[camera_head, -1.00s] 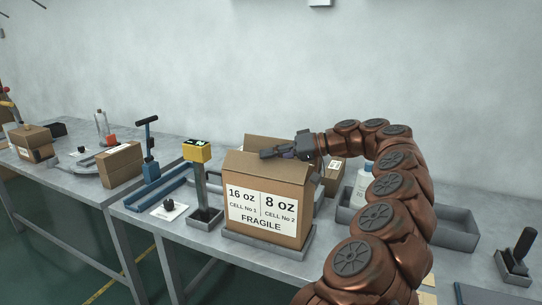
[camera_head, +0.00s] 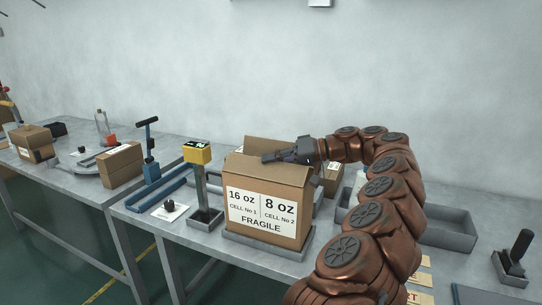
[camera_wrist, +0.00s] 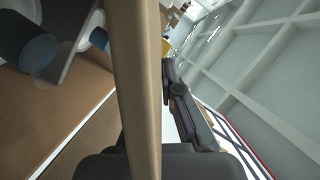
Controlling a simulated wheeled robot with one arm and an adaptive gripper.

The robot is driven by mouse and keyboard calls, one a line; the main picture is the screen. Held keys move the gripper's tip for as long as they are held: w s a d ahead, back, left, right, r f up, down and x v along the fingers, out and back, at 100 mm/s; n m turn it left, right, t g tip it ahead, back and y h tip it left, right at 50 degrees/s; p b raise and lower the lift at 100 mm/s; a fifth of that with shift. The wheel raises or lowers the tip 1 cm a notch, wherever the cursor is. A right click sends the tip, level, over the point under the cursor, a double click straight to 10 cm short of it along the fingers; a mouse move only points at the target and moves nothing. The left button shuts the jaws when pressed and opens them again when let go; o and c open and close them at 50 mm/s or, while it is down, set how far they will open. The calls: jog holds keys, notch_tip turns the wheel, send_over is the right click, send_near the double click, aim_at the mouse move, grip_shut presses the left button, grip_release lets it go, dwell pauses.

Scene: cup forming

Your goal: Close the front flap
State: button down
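The cardboard box (camera_head: 268,246) stands on the table, with a "16 oz / 8 oz FRAGILE" label on its front. A back flap (camera_head: 262,145) stands up behind. The front flap (camera_head: 268,170) is raised at the front top edge. My gripper (camera_head: 268,157) reaches over the box from the right, between these flaps. In the wrist view a cardboard strip (camera_wrist: 136,80) crosses in front of my gripper (camera_wrist: 167,68) and hides one finger. The visible finger leans inward to the middle, so my gripper looks shut. Blue-and-white cups (camera_wrist: 28,45) show at upper left. Contact with the flap is unclear.
The box sits in a shallow grey tray (camera_head: 262,250). A yellow-topped post (camera_head: 197,153) stands close on its left. A smaller carton (camera_head: 333,178) is behind on the right. Grey bins (camera_head: 450,228) and a black-handled tool (camera_head: 520,245) are further right.

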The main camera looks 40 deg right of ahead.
jog(key=c, duration=1.4)
grip_release()
jog(key=shift+o, duration=0.2)
jog(key=shift+v, duration=3.05)
jog(key=v, duration=0.5)
jog(key=shift+s+d+r, duration=0.1)
